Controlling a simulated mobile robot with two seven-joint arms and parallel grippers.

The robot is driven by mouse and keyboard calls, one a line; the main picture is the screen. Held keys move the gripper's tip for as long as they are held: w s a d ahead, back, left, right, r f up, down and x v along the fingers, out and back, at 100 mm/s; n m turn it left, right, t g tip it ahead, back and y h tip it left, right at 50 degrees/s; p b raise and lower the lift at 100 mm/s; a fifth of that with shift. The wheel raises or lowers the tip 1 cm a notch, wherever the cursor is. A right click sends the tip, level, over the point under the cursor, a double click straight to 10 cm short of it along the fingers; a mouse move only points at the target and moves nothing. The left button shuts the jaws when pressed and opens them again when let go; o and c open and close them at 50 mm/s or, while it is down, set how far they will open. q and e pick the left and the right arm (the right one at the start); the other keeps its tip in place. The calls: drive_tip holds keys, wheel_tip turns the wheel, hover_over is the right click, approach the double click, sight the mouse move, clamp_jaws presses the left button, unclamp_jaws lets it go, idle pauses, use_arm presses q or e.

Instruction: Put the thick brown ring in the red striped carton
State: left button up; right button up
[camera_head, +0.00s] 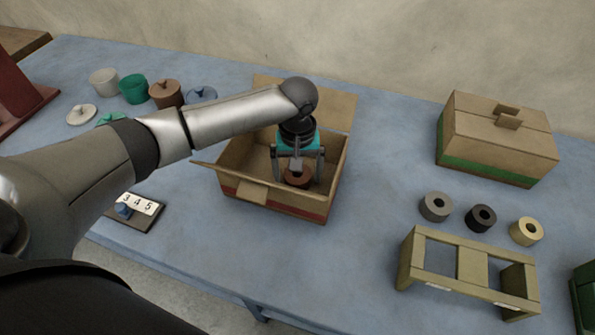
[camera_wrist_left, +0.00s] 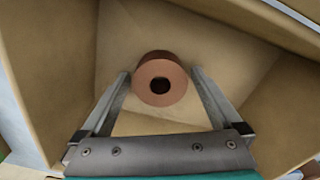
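The red striped carton (camera_head: 290,204) stands open in the middle of the table, flaps spread, a red band low on its side. The thick brown ring (camera_head: 298,179) is inside it; in the left wrist view the ring (camera_wrist_left: 161,80) shows its dark hole, with the carton's tan inner walls (camera_wrist_left: 50,60) around. My left gripper (camera_head: 298,174) reaches down into the carton. Its fingers (camera_wrist_left: 160,76) are spread on either side of the ring, with a small gap at each side. Whether the ring rests flat on the carton floor is hard to tell. My right gripper is not in view.
A closed green striped carton (camera_head: 495,142) stands at the right. Grey (camera_head: 436,207), black (camera_head: 480,218) and yellow (camera_head: 526,231) rings lie behind a wooden rack (camera_head: 440,241).

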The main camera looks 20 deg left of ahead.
use_arm(q)
wheel_tip(320, 180, up, 12)
drive_tip(key=p, duration=0.3)
drive_tip(key=shift+r, duration=0.2)
